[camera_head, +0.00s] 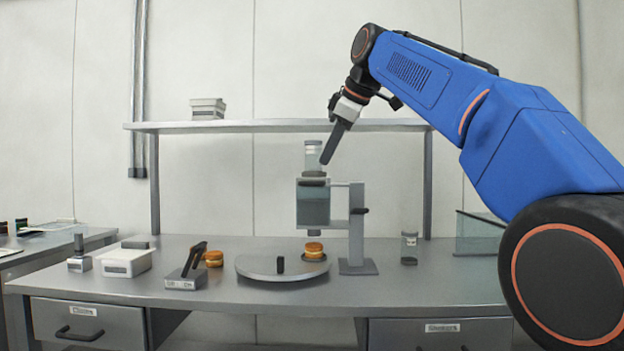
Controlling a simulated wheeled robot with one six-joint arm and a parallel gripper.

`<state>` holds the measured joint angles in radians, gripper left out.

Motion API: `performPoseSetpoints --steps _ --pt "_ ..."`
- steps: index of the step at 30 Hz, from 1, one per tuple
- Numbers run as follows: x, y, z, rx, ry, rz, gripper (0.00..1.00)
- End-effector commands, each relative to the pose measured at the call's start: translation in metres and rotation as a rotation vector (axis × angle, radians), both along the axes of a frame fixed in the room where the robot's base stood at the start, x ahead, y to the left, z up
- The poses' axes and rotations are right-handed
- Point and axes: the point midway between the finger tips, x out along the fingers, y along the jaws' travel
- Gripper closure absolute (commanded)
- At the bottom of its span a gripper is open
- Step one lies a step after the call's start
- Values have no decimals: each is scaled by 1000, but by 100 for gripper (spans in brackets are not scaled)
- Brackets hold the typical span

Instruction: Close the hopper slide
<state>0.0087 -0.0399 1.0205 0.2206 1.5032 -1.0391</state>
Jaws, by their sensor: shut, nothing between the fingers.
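The hopper (313,208) is a grey, partly see-through box held on a metal stand (356,240) above the table. A clear jar (312,155) stands on top of it. My gripper (326,158) is shut and empty, pointing down and left. In the picture it overlaps the area just right of the jar, above the hopper; I cannot tell how far apart they are in depth.
A round plate (262,270) under the hopper carries a filled round (313,250); another round (213,258) lies to its left. A lever switch box (185,279), white container (124,263), lidded jar (409,248) and glass pane (478,235) stand around. A shelf (240,126) spans behind.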

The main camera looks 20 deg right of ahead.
Motion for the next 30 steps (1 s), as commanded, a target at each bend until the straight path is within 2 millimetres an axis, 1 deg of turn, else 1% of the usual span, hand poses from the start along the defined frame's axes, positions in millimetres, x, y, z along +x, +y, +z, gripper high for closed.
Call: performPoseSetpoints --steps 2,5,8,16,24,25,30 --pt "3 1 2 -5 -5 9 100" --pt "7 2 -2 -6 -5 12 100" --pt "13 5 -12 -5 -3 12 100" --pt "40 15 -47 -5 -1 12 100" --pt "61 22 -74 -5 -3 11 100" --pt "64 23 -76 -4 -4 10 100" --pt "81 15 -71 -4 -5 9 100"
